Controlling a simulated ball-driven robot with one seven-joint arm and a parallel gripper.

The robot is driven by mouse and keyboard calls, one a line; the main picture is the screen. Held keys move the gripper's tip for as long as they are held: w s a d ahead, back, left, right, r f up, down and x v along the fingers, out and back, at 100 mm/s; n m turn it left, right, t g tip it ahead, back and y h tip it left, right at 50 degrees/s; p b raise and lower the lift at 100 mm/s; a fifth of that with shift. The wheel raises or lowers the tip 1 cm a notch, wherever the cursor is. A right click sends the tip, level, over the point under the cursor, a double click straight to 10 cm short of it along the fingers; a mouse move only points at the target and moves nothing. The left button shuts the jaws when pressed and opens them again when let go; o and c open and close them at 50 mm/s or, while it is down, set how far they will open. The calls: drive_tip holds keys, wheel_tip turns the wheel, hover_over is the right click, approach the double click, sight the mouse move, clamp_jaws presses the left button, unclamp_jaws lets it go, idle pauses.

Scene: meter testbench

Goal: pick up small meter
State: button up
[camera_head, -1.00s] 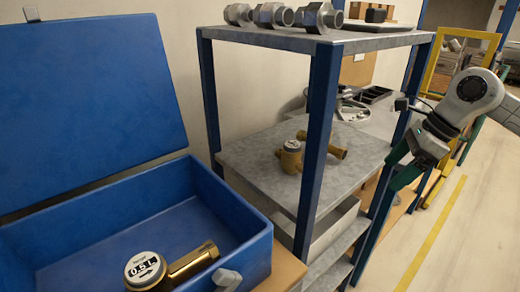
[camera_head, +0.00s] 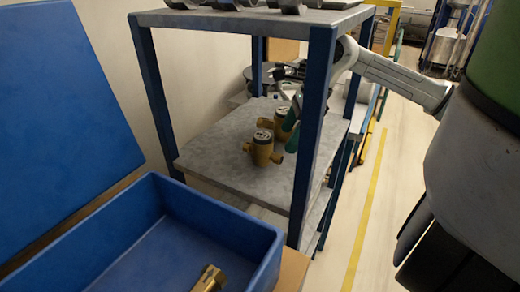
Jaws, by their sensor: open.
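Two brass meters stand close together on the grey middle shelf (camera_head: 220,150) of the rack. The front meter (camera_head: 262,150) is upright, with a round dial on top and pipe stubs at its sides. The rear meter (camera_head: 281,122) is partly hidden behind it and by my gripper. I cannot tell which of them is the small meter. My gripper (camera_head: 286,112), with green fingers, is open above the shelf beside the rear meter; its arm comes in from the right behind a blue post. Whether a finger touches a meter is unclear.
Blue posts (camera_head: 313,130) and a top shelf (camera_head: 250,18) with metal fittings bound the space around the meters. A blue open-lidded box (camera_head: 225,222) at front left holds a brass piece (camera_head: 209,279), cut off by the frame. Dark objects lie behind the shelf. The shelf's left part is clear.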

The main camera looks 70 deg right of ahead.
sight(261, 135)
drive_tip(key=w, duration=0.1)
drive_tip(key=w+a, duration=0.1)
drive_tip(key=w, duration=0.3)
drive_tip(key=w+a+p, duration=0.1)
drive_tip(key=shift+w, duration=0.35)
drive_tip(key=shift+p+x, duration=0.35)
drive_tip(key=shift+x, duration=0.75)
drive_tip(key=shift+f, duration=0.45)
drive_tip(key=c, duration=1.3)
drive_tip(key=shift+r, duration=0.1)
drive_tip(key=shift+c, duration=0.6)
drive_tip(key=shift+w+r, duration=0.1)
